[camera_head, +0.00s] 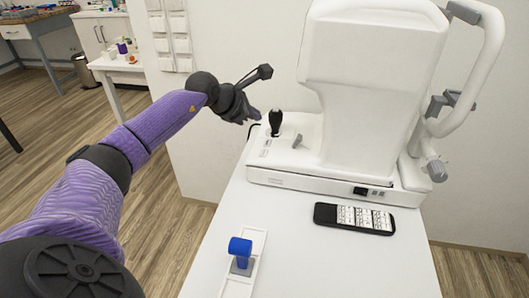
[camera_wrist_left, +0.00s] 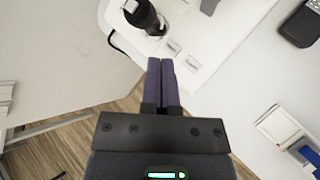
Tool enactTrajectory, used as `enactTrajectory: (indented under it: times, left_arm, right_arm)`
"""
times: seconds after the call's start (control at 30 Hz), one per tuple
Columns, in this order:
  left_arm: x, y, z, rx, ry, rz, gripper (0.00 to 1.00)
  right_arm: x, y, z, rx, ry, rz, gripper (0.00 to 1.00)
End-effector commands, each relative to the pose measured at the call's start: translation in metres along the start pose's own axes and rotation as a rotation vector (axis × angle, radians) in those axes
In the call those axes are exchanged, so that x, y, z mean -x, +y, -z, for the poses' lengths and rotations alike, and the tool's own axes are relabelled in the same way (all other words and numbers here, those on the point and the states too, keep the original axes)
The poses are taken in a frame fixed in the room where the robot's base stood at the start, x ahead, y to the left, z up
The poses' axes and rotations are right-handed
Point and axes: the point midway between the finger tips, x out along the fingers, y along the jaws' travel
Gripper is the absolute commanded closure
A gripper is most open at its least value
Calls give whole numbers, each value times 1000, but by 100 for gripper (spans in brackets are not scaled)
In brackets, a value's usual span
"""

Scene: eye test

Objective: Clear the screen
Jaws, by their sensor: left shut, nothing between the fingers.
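The white eye-test machine (camera_head: 375,70) stands at the back of the white table, its base (camera_head: 330,180) carrying a black joystick (camera_head: 275,122) at its left end. The machine's display screen does not show from here. My left gripper (camera_head: 256,115) is just left of the joystick, shut and empty. In the left wrist view its two purple fingers (camera_wrist_left: 160,62) are pressed together, pointing toward the base (camera_wrist_left: 205,35), with the joystick (camera_wrist_left: 142,14) beyond and slightly left. Whether they touch anything is unclear. My right gripper is out of view.
A black device with a white printed face (camera_head: 362,217) lies before the machine. A blue-topped piece (camera_head: 240,246) stands on a white tray (camera_head: 258,240) at the table's front left. The table (camera_head: 330,260) is clear between them. A side counter is far left.

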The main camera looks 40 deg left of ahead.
Motion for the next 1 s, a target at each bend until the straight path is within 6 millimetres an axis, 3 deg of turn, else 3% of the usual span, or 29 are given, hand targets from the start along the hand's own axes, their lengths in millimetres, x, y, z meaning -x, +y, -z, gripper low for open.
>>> enactTrajectory:
  times: [0.53, 1.0]
  left_arm:
    - [-53, -39, 40, 1, 2, 3, 100]
    - [-58, -43, 42, 1, 0, 0, 100]
  right_arm:
    - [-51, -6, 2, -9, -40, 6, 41]
    - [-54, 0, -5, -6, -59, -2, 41]
